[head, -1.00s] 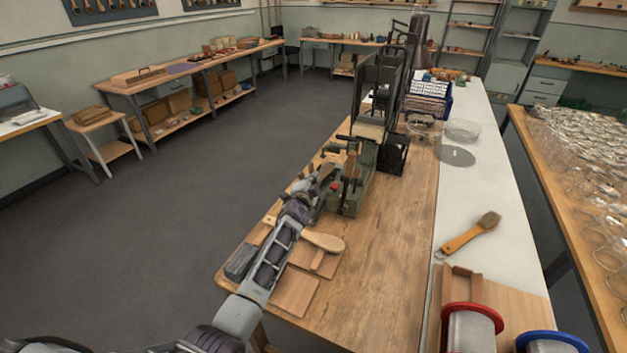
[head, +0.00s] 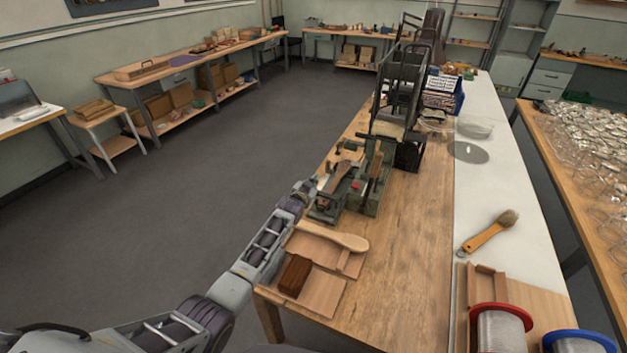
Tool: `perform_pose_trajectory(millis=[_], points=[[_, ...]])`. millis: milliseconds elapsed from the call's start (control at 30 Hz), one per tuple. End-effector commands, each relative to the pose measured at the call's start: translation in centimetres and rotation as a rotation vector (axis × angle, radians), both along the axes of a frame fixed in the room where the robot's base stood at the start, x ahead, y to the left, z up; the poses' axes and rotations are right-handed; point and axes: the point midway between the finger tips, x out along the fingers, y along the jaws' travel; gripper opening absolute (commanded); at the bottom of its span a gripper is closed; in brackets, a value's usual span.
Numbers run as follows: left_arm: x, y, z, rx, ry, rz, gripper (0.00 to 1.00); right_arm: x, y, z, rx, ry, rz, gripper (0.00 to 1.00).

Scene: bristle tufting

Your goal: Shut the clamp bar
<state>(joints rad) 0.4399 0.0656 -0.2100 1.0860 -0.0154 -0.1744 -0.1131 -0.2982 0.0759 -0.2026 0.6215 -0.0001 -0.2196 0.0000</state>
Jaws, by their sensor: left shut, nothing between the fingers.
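The green clamp fixture (head: 327,209) stands on the wooden bench, with a brown wooden piece (head: 337,178) lying tilted along its top. A red knob (head: 356,185) shows beside it, next to an upright green plate (head: 374,190). I cannot tell the clamp bar apart from these small parts, nor its angle. My left gripper (head: 303,190) is at the near left side of the fixture, at the bench's left edge. It is shut with nothing in it. I cannot tell whether it touches the fixture. My right gripper is out of view.
A wooden brush blank (head: 335,237) lies on boards in front of the fixture, with a dark brown block (head: 295,275) nearby. A tall black frame (head: 397,95) stands behind. A brush (head: 489,232) and a red-rimmed spool (head: 500,328) are at right. The bench middle is clear.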

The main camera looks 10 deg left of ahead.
Motion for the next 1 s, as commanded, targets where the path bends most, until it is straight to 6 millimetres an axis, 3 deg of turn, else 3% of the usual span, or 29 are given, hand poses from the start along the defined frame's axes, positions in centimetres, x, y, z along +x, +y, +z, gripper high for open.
perform_pose_trajectory(millis=[500, 1000], points=[[0.2, 1.2, -3.1, -0.046, 0.01, 0.001, 0.0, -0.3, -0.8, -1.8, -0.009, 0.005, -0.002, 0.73], [0.2, 1.4, -3.8, -0.045, 0.013, 0.0, 0.0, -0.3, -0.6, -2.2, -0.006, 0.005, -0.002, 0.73]])
